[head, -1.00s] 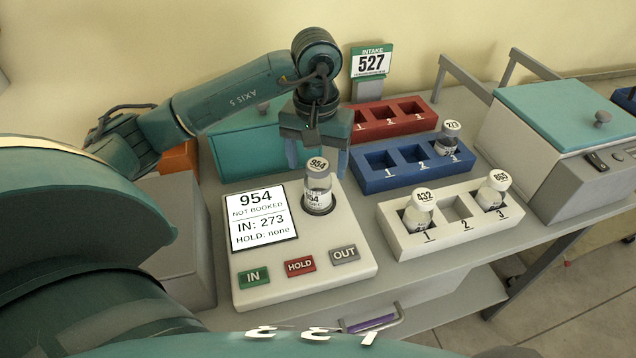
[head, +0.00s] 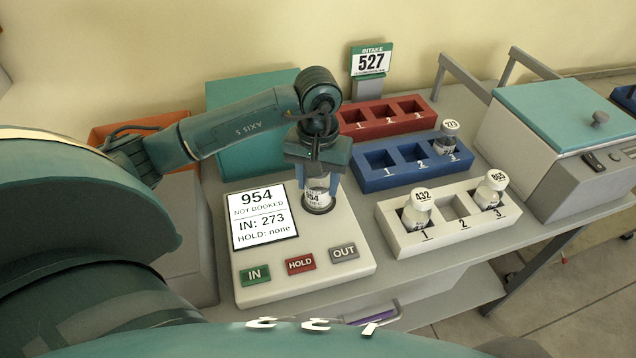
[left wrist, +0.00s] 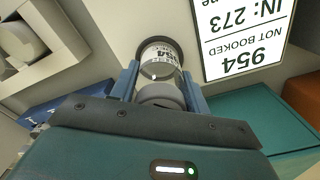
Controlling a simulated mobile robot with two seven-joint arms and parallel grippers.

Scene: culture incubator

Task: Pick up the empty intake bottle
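A clear bottle labelled 954 (head: 317,196) stands upright in the round well of the white console (head: 310,262). It also shows in the left wrist view (left wrist: 160,55). My left gripper (head: 318,185) points down over it, with one finger on each side of its cap and upper body. In the left wrist view the fingers (left wrist: 160,75) lie very close to the bottle's sides, and I cannot tell whether they press on it. The gripper hides the cap in the head view. The intake sign (head: 371,60) reads 527. My right gripper is not in view.
The console screen (head: 262,217) reads 954 NOT BOOKED, IN: 273, HOLD: none. A white rack (head: 400,240) holds bottles 432 and 865. A blue rack (head: 385,184) holds bottle 273. A red rack (head: 372,128) looks empty. A teal-lidded box (head: 565,120) stands right.

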